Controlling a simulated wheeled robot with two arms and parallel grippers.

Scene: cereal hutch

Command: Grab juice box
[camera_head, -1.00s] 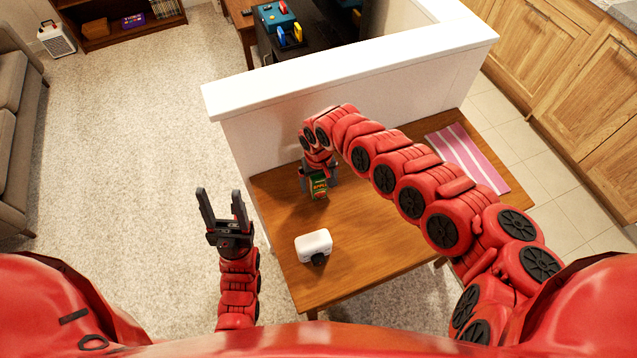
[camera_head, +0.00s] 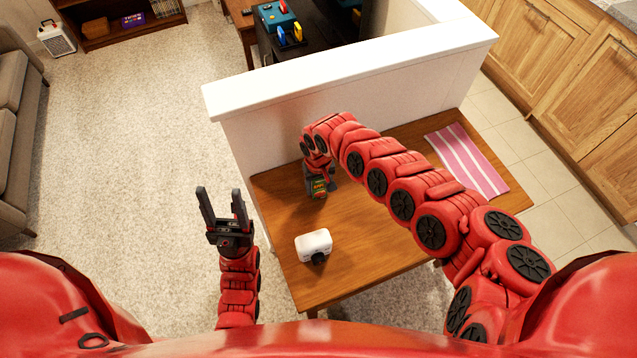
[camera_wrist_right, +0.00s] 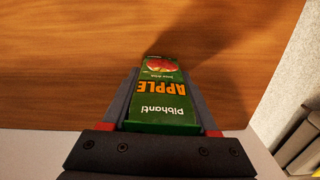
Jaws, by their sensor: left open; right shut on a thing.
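The juice box is a small green carton with apple print. It shows in the head view (camera_head: 319,187) near the back left of the wooden table (camera_head: 370,255), partly hidden by my right gripper (camera_head: 320,184). In the right wrist view the juice box (camera_wrist_right: 162,95) sits between the two fingers of my right gripper (camera_wrist_right: 165,85), which is shut on it. I cannot tell whether the box touches the table. My left gripper (camera_head: 223,208) is open and empty, left of the table with its fingers pointing up.
A white object with a dark part (camera_head: 313,245) stands on the table's front left. A pink striped mat (camera_head: 467,161) lies at the table's right end. A white half wall (camera_head: 265,150) rises right behind the table. The table's middle is partly clear.

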